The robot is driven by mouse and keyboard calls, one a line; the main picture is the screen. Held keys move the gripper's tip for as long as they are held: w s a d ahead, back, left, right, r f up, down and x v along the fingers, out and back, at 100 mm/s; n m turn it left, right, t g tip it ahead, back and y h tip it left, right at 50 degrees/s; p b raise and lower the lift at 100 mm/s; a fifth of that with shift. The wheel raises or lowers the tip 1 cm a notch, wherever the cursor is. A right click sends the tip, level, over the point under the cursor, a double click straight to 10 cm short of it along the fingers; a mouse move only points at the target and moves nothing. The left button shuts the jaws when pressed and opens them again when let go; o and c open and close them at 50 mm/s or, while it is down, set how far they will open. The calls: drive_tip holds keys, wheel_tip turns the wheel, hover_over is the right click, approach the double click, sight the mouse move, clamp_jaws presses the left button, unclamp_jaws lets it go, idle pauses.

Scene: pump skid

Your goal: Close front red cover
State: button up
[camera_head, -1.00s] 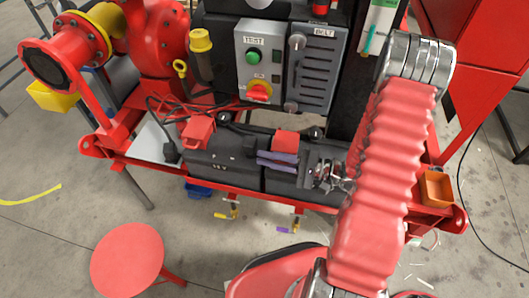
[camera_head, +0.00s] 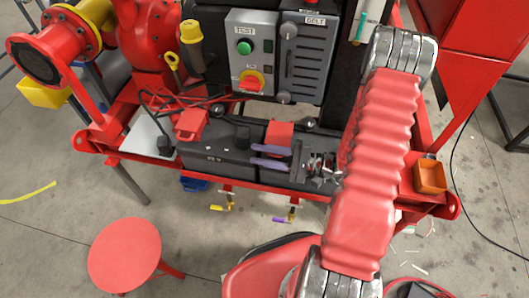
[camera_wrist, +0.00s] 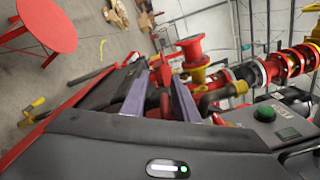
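Two red covers sit on the black battery box (camera_head: 215,158) in the skid's tray: a left one (camera_head: 190,124), which looks raised at an angle, and a right one (camera_head: 279,134), which stands up behind my fingers. I cannot tell for sure which is the front one. My gripper (camera_head: 270,156) is over the battery top, just in front of the right cover, its two purple fingers parallel, apart and pointing left. The wrist view shows the fingers (camera_wrist: 160,98) with a gap between them and red parts beyond. Whether they touch the cover cannot be told.
Behind the battery are a grey control box (camera_head: 250,50) with a green button and red knob, and a vented panel (camera_head: 304,55). Black cables run behind the left cover. A red stool (camera_head: 125,254) stands at front left. An orange bin (camera_head: 429,177) is at right.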

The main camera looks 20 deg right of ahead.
drive_tip(key=shift+o, duration=0.2)
drive_tip(key=shift+d+r, duration=0.1)
drive_tip(key=shift+d, duration=0.1)
drive_tip(key=v, duration=1.3)
drive_tip(key=shift+d, duration=0.25)
drive_tip(key=shift+s+a, duration=0.1)
idle(0.4)
